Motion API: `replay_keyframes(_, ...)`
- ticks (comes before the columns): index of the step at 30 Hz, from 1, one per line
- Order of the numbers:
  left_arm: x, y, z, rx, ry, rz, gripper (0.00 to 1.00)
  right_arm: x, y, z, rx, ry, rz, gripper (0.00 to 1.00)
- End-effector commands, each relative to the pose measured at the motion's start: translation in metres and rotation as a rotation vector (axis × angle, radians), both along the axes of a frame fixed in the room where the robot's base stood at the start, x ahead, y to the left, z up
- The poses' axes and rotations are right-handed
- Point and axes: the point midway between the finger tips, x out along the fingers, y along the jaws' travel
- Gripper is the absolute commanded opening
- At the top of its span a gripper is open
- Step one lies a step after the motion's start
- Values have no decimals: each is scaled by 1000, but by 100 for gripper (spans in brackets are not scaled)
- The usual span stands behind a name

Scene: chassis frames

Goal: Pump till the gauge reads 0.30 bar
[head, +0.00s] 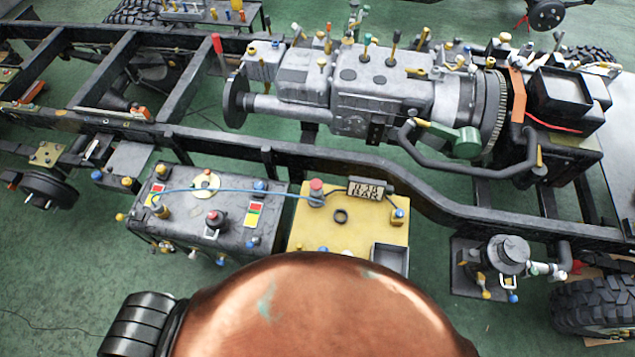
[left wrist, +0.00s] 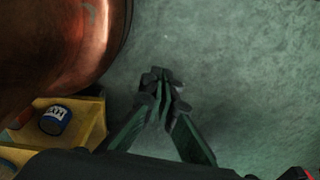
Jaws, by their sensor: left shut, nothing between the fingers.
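The gauge (head: 366,189) is a small dark-framed display on the yellow-topped box (head: 309,235). Its digits look like 0.28 over BAR, though they are small. A red-capped fitting (head: 316,188), possibly the pump, stands just left of the gauge. A thin blue hose (head: 250,189) runs from it to the dark grey box on the left. A dark line links the fitting and the gauge. My left gripper (left wrist: 163,88) is shut and empty over green floor in the left wrist view, touching nothing. Neither gripper shows in the head view.
The dark grey box (head: 180,228) with knobs stands left of the yellow one. The black chassis frame (head: 350,158) and grey engine (head: 380,95) lie behind. A yellow tray (left wrist: 85,135) with a blue-labelled cylinder (left wrist: 55,120) is left of my gripper. Floor right of it is clear.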

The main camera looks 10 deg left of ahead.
Motion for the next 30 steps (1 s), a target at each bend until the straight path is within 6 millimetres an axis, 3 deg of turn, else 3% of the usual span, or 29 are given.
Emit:
replay_keyframes(5,65,-4,57,-1,-47,15,0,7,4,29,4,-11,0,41)
replay_keyframes(9,124,-5,130,1,-84,31,0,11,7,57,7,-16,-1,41)
replay_keyframes(12,157,-4,186,4,-106,42,0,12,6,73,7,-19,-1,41)
replay_keyframes(16,188,-1,254,7,-131,55,0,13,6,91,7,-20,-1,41)
replay_keyframes(21,212,1,330,12,-157,66,0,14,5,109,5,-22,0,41)
replay_keyframes(23,223,0,353,12,-171,57,0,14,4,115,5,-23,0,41)
replay_keyframes(30,301,-36,407,4,-287,-122,0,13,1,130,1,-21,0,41)
